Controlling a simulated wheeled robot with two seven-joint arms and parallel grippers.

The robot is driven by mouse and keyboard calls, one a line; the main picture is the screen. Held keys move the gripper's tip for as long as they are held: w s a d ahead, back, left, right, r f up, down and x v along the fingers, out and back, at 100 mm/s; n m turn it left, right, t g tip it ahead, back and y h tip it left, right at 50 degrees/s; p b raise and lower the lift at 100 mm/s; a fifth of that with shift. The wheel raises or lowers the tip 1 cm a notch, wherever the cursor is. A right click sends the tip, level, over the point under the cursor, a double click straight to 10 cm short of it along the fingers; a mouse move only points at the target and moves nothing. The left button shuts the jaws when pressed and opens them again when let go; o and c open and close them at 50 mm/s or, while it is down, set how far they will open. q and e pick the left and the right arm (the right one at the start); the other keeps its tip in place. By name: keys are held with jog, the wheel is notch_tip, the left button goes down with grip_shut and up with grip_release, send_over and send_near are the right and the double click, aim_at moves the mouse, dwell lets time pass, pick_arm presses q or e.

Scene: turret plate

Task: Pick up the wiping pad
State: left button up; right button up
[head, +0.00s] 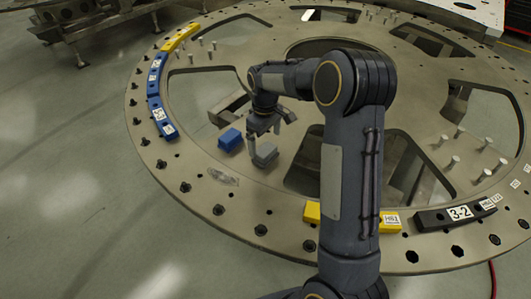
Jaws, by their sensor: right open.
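My left gripper is out of view.
A pale smear (222,177) marks the plate's near left. Blue segments (154,90) and a yellow segment (180,38) line the left rim. A yellow block (312,212) and a black "3-2" block (455,214) lie at the front right. Large cutouts and upright pins break up the plate.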

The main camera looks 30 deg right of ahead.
aim_at(265, 148)
notch_tip(265, 148, down, 6)
jog(key=shift+d+r+p, duration=0.15)
jog(key=shift+r+p, duration=0.05)
jog(key=shift+p, duration=0.4)
jog(key=shift+w, duration=0.1)
jog(key=c, duration=1.1)
jog(key=shift+r, duration=0.1)
jog(key=shift+r+b, duration=0.3)
jog(key=shift+r, duration=0.3)
jog(key=s+a+r+b, duration=0.3)
jog(key=a+r, duration=0.8)
jog(key=a, duration=0.2)
jog(key=shift+s+a+r, duration=0.3)
jog(key=shift+s+r, duration=0.05)
jog(key=shift+s, duration=0.05)
